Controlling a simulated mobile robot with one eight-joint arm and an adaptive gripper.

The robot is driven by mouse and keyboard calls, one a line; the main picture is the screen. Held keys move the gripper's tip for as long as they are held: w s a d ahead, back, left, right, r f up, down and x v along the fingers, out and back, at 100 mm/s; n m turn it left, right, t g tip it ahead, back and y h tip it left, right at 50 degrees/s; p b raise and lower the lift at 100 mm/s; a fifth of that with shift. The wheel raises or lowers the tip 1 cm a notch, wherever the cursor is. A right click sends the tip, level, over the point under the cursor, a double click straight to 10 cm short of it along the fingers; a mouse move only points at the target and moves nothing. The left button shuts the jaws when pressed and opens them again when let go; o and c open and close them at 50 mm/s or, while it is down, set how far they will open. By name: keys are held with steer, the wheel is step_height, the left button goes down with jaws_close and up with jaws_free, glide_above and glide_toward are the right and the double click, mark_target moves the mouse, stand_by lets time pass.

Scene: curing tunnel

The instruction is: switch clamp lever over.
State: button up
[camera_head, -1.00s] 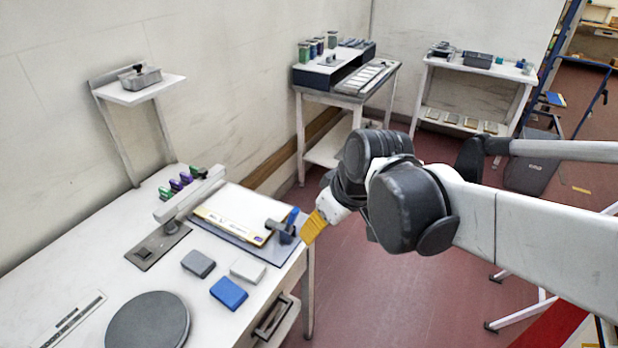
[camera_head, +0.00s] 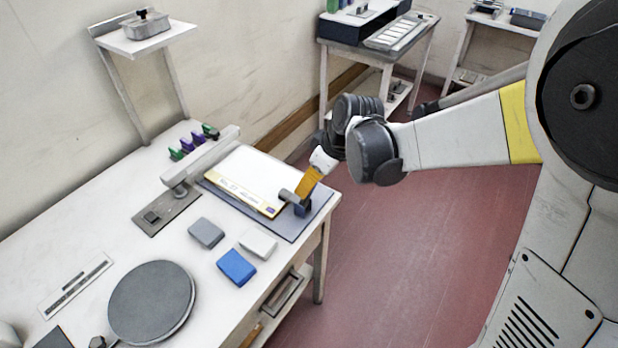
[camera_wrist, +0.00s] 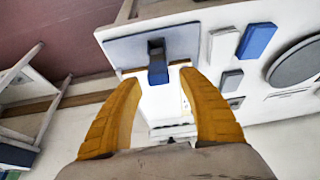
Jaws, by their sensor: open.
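The clamp (camera_head: 301,209) sits at the near right corner of a dark board (camera_head: 284,226) on the white bench. In the head view my yellow gripper (camera_head: 304,192) is over the clamp and hides its lever. In the wrist view the blue lever (camera_wrist: 157,71) shows between the two fingertips of my gripper (camera_wrist: 161,80), which are apart. The lever stands from the dark clamp body (camera_wrist: 155,47). I cannot tell whether a finger touches it. A white sheet with a yellow-edged strip (camera_head: 240,195) lies on the board beside the clamp.
Grey (camera_head: 206,232), white (camera_head: 258,244) and blue (camera_head: 237,267) blocks lie near the board. A round grey disc (camera_head: 151,300) is at the front. A rail (camera_head: 205,160) on a post stands behind the blocks. Open red floor (camera_head: 420,240) lies right of the bench.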

steer(key=shift+w+a+f, duration=0.2)
steer(key=shift+f, duration=0.4)
jaws_close()
steer(key=shift+d, duration=0.1)
